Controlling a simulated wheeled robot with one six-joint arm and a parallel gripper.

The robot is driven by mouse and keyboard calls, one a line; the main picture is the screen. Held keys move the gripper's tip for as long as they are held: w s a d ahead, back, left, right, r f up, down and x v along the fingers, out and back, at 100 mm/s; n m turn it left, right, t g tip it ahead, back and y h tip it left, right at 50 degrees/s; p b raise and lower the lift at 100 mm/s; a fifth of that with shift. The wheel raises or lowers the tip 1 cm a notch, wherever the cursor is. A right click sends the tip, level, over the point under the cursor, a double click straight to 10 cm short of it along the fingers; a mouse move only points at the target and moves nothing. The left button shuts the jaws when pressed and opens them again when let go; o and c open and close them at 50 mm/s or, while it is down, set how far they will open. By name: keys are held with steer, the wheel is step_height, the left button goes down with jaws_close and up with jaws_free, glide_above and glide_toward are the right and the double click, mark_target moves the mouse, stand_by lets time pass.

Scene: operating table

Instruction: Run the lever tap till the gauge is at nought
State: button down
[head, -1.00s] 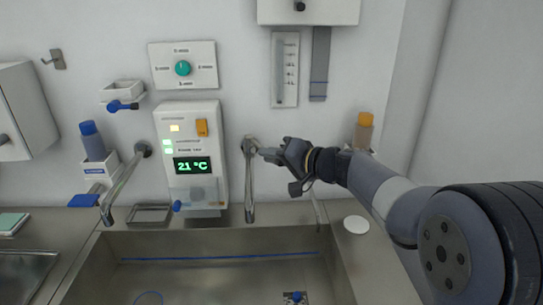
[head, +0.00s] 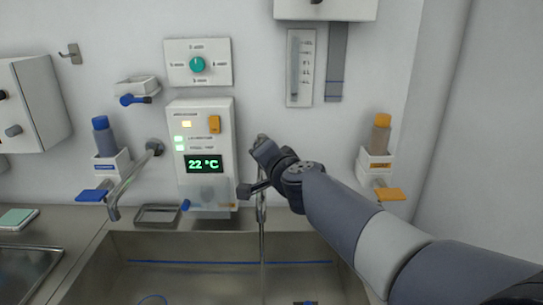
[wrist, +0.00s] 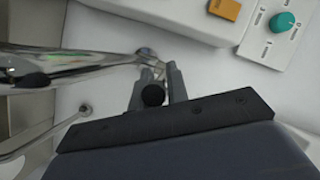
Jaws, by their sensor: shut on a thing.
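The lever tap (head: 262,205) is the chrome tap over the sink, right of the display panel. Its spout also shows large at the left of the wrist view (wrist: 85,68). A thin stream seems to run from the spout into the sink. My gripper (head: 265,150) is at the top of this tap, its fingers (wrist: 156,75) shut on the lever, which they mostly hide. The gauge (head: 300,68) appears to be the upright scale on the wall above, with a pale tube and marks. Its level is too small to read.
The display panel (head: 204,160) reads 22 °C. A second tap (head: 135,180) stands to its left. A teal dial (head: 197,64) is above the panel. Bottles stand in wall holders at left (head: 104,137) and right (head: 380,136). The sink (head: 200,275) is open below.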

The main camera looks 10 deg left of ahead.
steer(key=shift+s+a+r+m+t+h+p, duration=0.15)
steer(key=shift+a+m+t+h+p, duration=0.1)
steer(key=shift+a+m+h+p, duration=0.2)
steer(key=shift+s+a+r+m+t+h+p, duration=0.1)
steer(key=shift+a+m+t+h+p, duration=0.2)
steer(key=shift+p, duration=0.2)
steer(key=shift+w, duration=0.1)
steer(key=c, duration=1.5)
jaws_free()
steer(key=shift+f, duration=0.15)
steer(key=p+v, duration=0.1)
steer(key=v, duration=0.3)
steer(key=p+v, duration=0.1)
steer(key=v, duration=0.4)
steer(key=shift+s+r, duration=0.3)
steer(key=shift+s+d, duration=0.3)
steer(key=shift+s, duration=0.25)
